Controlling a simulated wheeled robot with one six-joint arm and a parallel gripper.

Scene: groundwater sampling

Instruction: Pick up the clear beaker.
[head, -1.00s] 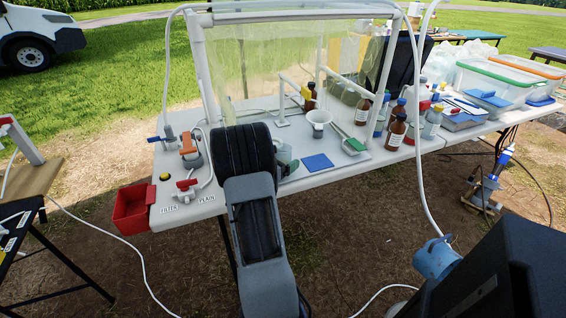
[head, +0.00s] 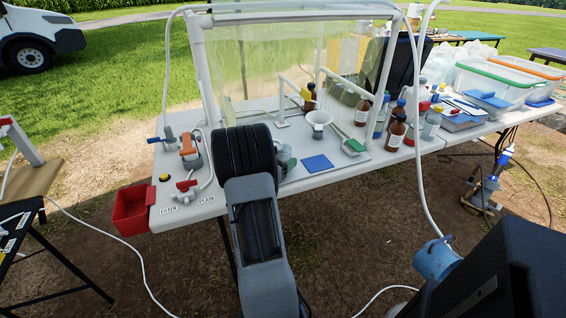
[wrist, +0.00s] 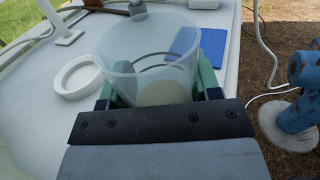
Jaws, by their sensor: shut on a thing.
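The clear beaker (wrist: 150,55) stands open end up in the wrist view, between the green fingers of my gripper (wrist: 158,85). The fingers press on its sides, one on the left and one on the right. It looks empty, and a pale round base shows through its wall. In the head view my own arm hides most of the gripper (head: 286,160), and the beaker cannot be made out clearly there. I cannot tell whether the beaker's base touches the table.
A white ring-shaped dish (wrist: 76,77) lies left of the beaker. Valves (head: 190,150) and a red bin (head: 132,209) are at the left.

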